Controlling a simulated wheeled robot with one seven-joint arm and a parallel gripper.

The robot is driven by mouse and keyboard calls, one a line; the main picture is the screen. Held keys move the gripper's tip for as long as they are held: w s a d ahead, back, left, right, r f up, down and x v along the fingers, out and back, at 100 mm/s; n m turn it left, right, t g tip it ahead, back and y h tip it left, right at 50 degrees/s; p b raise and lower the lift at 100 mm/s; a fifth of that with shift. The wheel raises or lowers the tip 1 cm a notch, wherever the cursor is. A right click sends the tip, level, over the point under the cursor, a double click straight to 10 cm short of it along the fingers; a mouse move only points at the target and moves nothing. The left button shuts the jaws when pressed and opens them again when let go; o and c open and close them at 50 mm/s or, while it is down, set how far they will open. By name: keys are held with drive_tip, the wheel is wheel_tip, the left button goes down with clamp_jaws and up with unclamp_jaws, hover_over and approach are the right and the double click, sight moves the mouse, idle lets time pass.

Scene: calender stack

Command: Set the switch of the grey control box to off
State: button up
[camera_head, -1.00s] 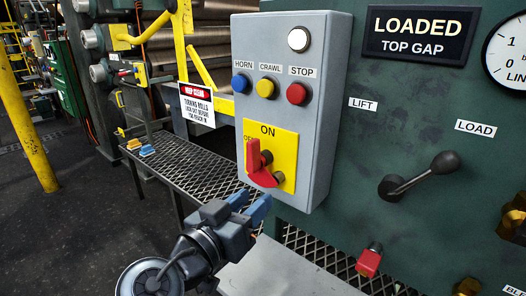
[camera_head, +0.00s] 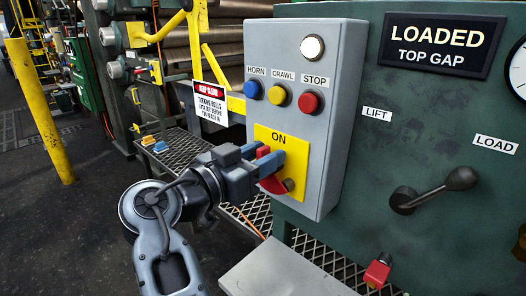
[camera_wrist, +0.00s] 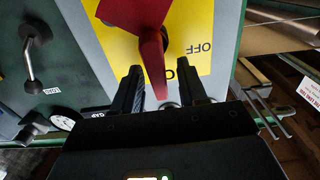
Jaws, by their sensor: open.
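The grey control box (camera_head: 295,110) stands in the middle of the head view. Its yellow plate (camera_head: 297,150) carries a red switch (camera_head: 272,183). In the wrist view, seen upside down, the red handle (camera_wrist: 152,50) points toward the partly hidden ON label, with OFF (camera_wrist: 200,32) to its side. My gripper (camera_head: 270,163) is at the plate and hides part of the handle and the OFF label in the head view. In the wrist view my gripper (camera_wrist: 162,84) is open, its fingers on either side of the handle's tip, with gaps showing.
Above the plate are the blue HORN (camera_head: 252,90), yellow CRAWL (camera_head: 277,95) and red STOP (camera_head: 309,103) buttons. A black lever (camera_head: 435,190) sticks out of the green panel on the right. A hanging warning sign (camera_head: 210,103) is at the left of the box.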

drive_tip(key=shift+w+d, duration=0.1)
drive_tip(key=shift+w, duration=0.05)
drive_tip(key=shift+c, duration=0.3)
clamp_jaws()
